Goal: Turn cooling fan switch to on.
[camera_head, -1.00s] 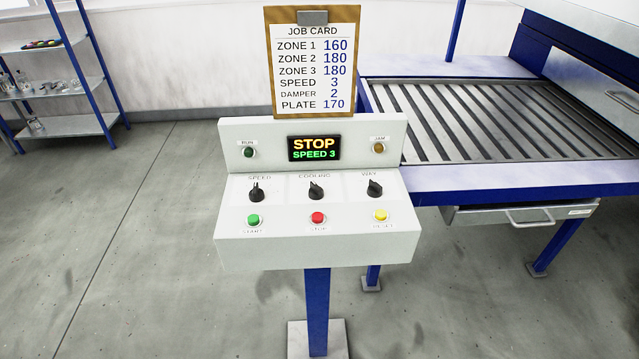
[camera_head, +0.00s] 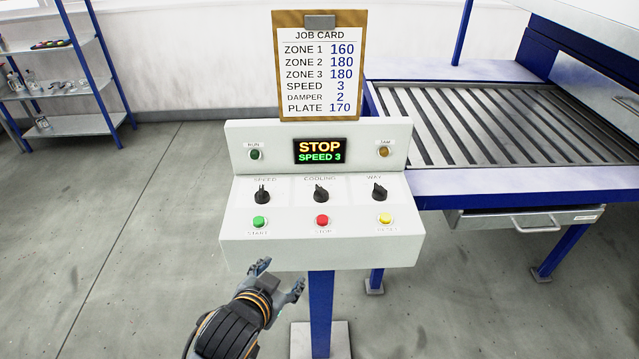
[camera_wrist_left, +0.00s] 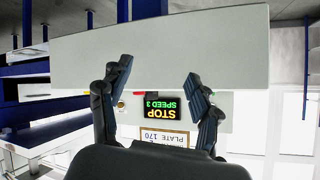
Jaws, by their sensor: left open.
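The cooling switch (camera_head: 321,194) is the middle of three black rotary knobs on the white control console (camera_head: 250,247). Its pointer seems to lean up and slightly left; its position marks are too small to read. My left gripper (camera_head: 281,276) is open and empty, in front of and below the console's front edge, apart from it. In the left wrist view the open fingers (camera_wrist_left: 158,68) frame the console, which appears upside down with its display (camera_wrist_left: 160,108) between them. I cannot make out the cooling switch there. My right gripper is not in view.
The speed knob (camera_head: 262,195) and way knob (camera_head: 379,191) flank the cooling switch. Green (camera_head: 259,222), red (camera_head: 322,222) and yellow (camera_head: 385,219) buttons sit just below the knobs. The display (camera_head: 319,151) reads STOP, SPEED 3. A job card (camera_head: 320,75) stands behind.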

